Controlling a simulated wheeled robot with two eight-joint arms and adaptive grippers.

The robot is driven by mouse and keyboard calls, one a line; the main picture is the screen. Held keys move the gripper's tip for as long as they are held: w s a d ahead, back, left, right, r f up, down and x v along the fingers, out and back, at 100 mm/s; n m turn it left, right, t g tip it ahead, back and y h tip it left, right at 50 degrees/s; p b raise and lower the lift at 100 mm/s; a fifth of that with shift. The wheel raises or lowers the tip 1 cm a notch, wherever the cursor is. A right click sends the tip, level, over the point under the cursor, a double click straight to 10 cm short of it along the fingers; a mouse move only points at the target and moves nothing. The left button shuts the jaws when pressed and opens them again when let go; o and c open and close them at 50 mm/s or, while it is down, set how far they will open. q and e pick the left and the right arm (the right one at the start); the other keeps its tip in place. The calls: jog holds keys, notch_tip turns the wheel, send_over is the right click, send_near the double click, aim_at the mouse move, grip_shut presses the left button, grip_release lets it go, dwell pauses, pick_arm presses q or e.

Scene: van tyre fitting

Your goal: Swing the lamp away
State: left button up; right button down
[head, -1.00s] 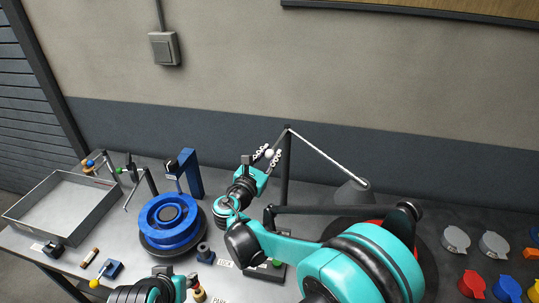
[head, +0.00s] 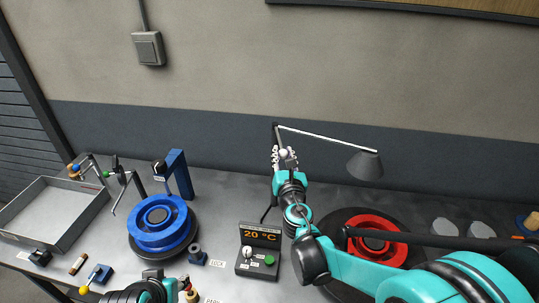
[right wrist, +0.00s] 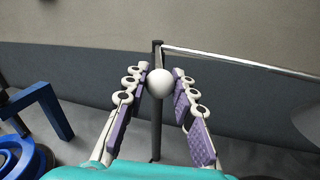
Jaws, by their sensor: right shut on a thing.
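The lamp has a dark upright post (right wrist: 156,125), a thin pale arm (head: 325,137) running right from the post's top, and a grey cone shade (head: 365,165) at its end. The shade hangs near the wall, behind the red-hubbed wheel. A white ball knob (right wrist: 159,83) shows in front of the post. My right gripper (head: 284,154) is shut on this knob, one padded finger on each side. My left gripper (head: 170,283) is at the bottom edge of the head view, partly cut off; its fingers are not clear.
A red-hubbed wheel (head: 370,224) lies on the bench under my right arm. A blue-hubbed wheel (head: 160,232) with a blue bracket (head: 180,172) stands left. A display (head: 260,235) reads 20 °C. A tray (head: 75,235) is at far left. Grey caps (head: 444,228) lie at right.

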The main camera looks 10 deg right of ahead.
jog(key=w+d+n+g+y+b, duration=0.1)
jog(key=d+n+y, duration=0.3)
jog(key=d+y, duration=0.2)
jog(key=shift+w+d+n+y, duration=0.15)
jog(key=shift+d+n+y, duration=0.2)
jog(key=shift+y, duration=0.35)
jog(key=c, duration=1.5)
grip_release()
jog(key=shift+o, duration=1.4)
jog(key=shift+w, duration=0.1)
jog(key=v, duration=1.2)
